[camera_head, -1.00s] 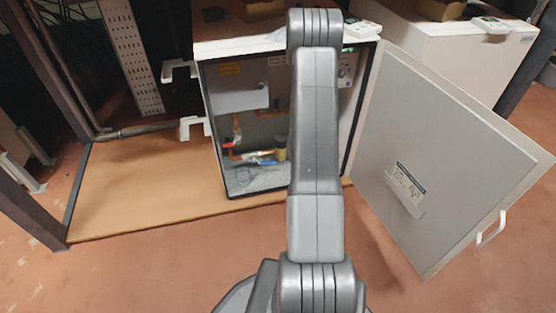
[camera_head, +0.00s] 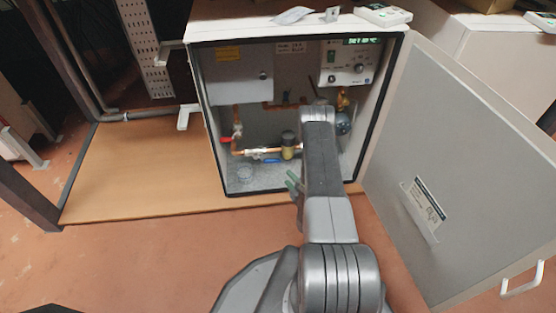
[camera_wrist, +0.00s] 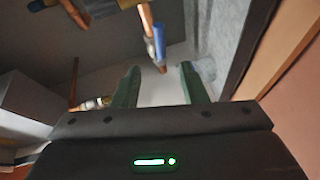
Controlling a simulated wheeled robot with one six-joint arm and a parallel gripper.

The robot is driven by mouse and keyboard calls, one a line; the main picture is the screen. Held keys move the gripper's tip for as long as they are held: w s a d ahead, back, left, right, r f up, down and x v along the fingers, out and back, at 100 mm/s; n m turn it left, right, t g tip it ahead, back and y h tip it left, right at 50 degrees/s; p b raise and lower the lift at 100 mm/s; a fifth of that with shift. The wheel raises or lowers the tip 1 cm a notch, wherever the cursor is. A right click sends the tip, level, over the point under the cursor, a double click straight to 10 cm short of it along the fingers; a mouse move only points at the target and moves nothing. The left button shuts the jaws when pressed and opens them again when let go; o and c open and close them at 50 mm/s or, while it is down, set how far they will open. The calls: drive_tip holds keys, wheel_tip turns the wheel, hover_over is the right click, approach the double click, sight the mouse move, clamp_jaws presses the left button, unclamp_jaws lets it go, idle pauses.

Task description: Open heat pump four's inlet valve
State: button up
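The open heat pump cabinet (camera_head: 198,125) stands ahead; no readable number tells me which pump it is. Inside, a valve with a red handle (camera_head: 227,140) sits on the left copper pipe. A valve with a blue handle (camera_head: 272,161) sits low on the horizontal pipe. I cannot tell which is the inlet valve. My gripper (camera_wrist: 160,68) has its two green fingers apart with nothing between them. In the wrist view a blue handle (camera_wrist: 159,42) on a copper pipe lies just beyond the fingertips, apparently not held. In the head view my arm hides the cabinet's lower right part.
The cabinet door (camera_head: 450,150) stands wide open on the right. A brass-coloured fitting (camera_head: 289,146) sits beside the blue handle. A control panel (camera_head: 349,64) is at upper right inside. A brown board (camera_head: 140,175) lies on the floor at left.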

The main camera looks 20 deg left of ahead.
sight(274, 162)
drive_tip(key=b+x, duration=0.4)
drive_tip(key=x, duration=0.9)
drive_tip(key=shift+w+a+b, duration=0.15)
drive_tip(key=shift+a+b, duration=0.15)
drive_tip(key=shift+a, duration=0.05)
clamp_jaws()
